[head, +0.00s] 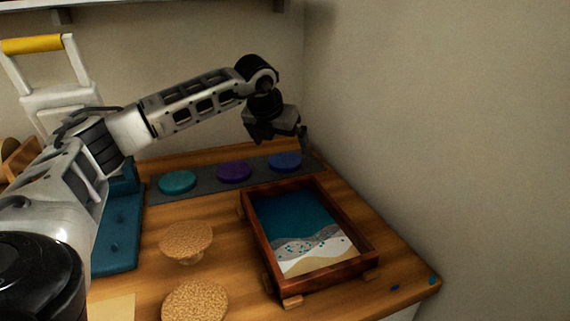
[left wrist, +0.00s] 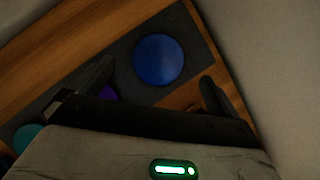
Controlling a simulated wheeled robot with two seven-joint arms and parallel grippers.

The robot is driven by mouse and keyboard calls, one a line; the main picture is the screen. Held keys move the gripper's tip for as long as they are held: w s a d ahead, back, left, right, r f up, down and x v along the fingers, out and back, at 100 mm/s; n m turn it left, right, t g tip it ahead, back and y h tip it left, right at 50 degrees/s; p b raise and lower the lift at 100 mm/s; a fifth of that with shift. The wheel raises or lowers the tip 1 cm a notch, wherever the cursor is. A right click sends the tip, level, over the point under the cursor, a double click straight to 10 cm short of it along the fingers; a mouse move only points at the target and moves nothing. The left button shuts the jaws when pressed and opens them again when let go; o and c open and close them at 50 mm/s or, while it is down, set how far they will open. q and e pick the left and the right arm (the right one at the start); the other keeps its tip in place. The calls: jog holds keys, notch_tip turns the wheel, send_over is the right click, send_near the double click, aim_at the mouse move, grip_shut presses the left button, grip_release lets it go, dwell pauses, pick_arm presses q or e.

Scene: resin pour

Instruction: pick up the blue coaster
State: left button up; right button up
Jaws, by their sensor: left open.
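The blue coaster (head: 285,161) is a round disc lying flat at the right end of a dark grey mat (head: 208,181) at the back of the bench. It also shows whole in the left wrist view (left wrist: 159,60), on the mat, beyond the fingers. My left gripper (head: 303,143) is just above the blue coaster. In the left wrist view its two fingers (left wrist: 155,85) are spread apart, with nothing between them, and the coaster lies ahead of the gap. My right gripper is not in view.
A purple coaster (head: 234,171) and a teal coaster (head: 178,182) lie left on the mat. A wood-framed resin tray (head: 363,244) stands in front. Two cork-coloured discs (head: 187,240) (head: 196,301) are nearer. A wall rises close on the right.

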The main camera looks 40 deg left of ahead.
aim_at(285, 160)
pick_arm(q)
jog(key=x, duration=0.4)
jog(key=shift+s+f, duration=0.25)
jog(key=shift+f, duration=0.15)
jog(key=shift+w+f, duration=0.2)
jog(key=shift+f, duration=0.15)
jog(key=c, duration=1.1)
